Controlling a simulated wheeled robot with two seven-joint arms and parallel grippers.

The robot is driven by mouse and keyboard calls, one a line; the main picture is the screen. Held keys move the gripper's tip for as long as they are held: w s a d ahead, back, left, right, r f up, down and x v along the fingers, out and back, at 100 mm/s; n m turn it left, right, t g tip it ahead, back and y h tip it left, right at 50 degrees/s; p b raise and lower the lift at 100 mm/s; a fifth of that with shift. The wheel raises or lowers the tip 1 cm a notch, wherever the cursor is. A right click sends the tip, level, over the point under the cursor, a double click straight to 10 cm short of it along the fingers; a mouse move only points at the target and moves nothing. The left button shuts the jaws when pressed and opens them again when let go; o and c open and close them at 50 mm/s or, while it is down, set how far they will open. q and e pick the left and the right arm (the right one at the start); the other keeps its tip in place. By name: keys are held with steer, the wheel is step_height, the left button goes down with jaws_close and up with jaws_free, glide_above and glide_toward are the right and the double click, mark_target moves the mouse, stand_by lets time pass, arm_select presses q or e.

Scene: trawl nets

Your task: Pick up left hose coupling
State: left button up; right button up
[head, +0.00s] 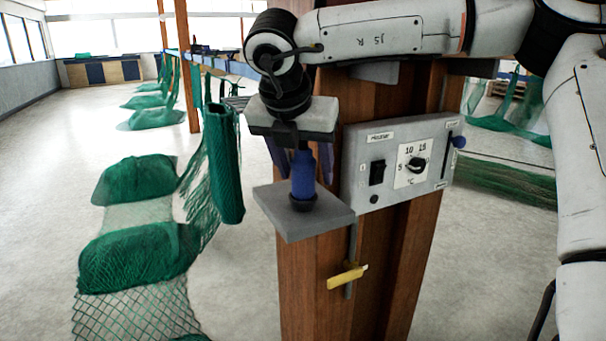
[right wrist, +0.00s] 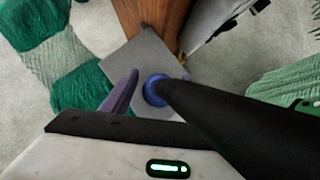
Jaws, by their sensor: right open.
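A blue hose coupling (head: 304,176) with a dark base stands upright on a small grey shelf (head: 270,205) fixed to the wooden post. My right gripper (head: 302,163) comes down from above, open, with one finger on each side of the coupling's upper part. I cannot tell whether the fingers touch it. In the right wrist view the coupling (right wrist: 155,90) shows as a blue round shape beside a purple finger. A thick black cylinder hides part of that view. My left gripper is not in view.
A grey control box (head: 400,165) with a switch and dial is mounted on the post, right of the shelf. A yellow-handled valve (head: 347,277) hangs below. Green netting (head: 225,165) hangs close on the left, and more net lies on the floor (head: 140,260).

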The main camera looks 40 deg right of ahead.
steer(key=shift+x, duration=1.4)
jaws_close()
steer(key=shift+r, duration=0.15)
steer(key=shift+r, duration=0.55)
step_height(320, 180, up, 2)
steer(key=shift+r, duration=0.1)
steer(key=s+a+b, duration=0.1)
steer(key=s+a, duration=0.3)
steer(key=a, duration=0.4)
steer(key=s+a+b, duration=0.2)
steer(key=s+a, duration=0.2)
steer(key=a, duration=0.4)
steer(key=shift+s, duration=0.15)
